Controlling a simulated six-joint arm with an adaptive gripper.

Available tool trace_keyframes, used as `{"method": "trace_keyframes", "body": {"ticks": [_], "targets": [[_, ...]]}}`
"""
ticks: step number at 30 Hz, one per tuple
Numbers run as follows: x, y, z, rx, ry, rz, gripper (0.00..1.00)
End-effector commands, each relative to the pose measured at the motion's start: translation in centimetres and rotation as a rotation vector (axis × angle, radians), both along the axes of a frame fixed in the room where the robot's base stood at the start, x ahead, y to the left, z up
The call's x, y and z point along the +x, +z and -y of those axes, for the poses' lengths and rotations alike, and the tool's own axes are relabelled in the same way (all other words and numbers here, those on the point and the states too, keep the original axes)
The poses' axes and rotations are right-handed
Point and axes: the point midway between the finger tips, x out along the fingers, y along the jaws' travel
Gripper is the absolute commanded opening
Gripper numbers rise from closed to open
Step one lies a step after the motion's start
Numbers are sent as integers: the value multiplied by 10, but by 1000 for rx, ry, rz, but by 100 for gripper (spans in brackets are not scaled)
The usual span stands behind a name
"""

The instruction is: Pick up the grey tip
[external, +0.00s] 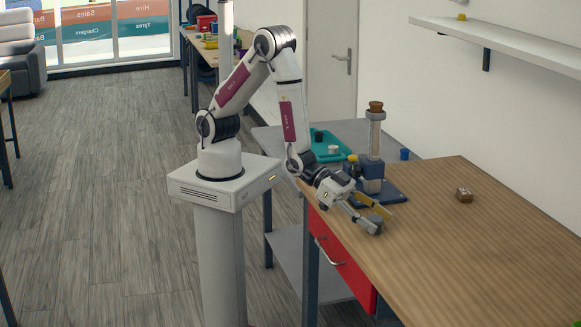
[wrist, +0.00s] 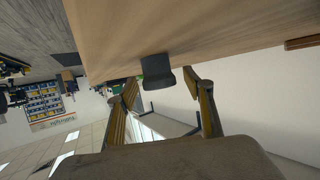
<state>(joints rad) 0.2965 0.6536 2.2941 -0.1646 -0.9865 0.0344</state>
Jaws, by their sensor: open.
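The grey tip (wrist: 157,71) is a small dark grey, short cylinder with a wider rim in the wrist view, set against the wooden table (wrist: 110,35). In the external view the grey tip (external: 376,221) shows small at the table's near left edge, partly hidden by my fingers. My gripper (external: 380,220) is open there. In the wrist view my gripper (wrist: 161,88) has one yellowish finger on each side of the tip, with gaps to both.
A blue-based stand with a clear column (external: 375,135) and brown top rises just behind my gripper. A teal tray (external: 330,145) holds small parts. A small brown box (external: 464,195) lies farther right; the table's right and front areas are clear. A red drawer (external: 340,265) is below.

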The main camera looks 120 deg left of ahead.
Motion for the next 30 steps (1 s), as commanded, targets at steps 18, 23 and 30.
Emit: {"method": "trace_keyframes", "body": {"ticks": [18,23,30], "targets": [[0,0,0,0,0,0,13],[0,0,0,0,0,0,13],[0,3,0,0,0,2,13]]}}
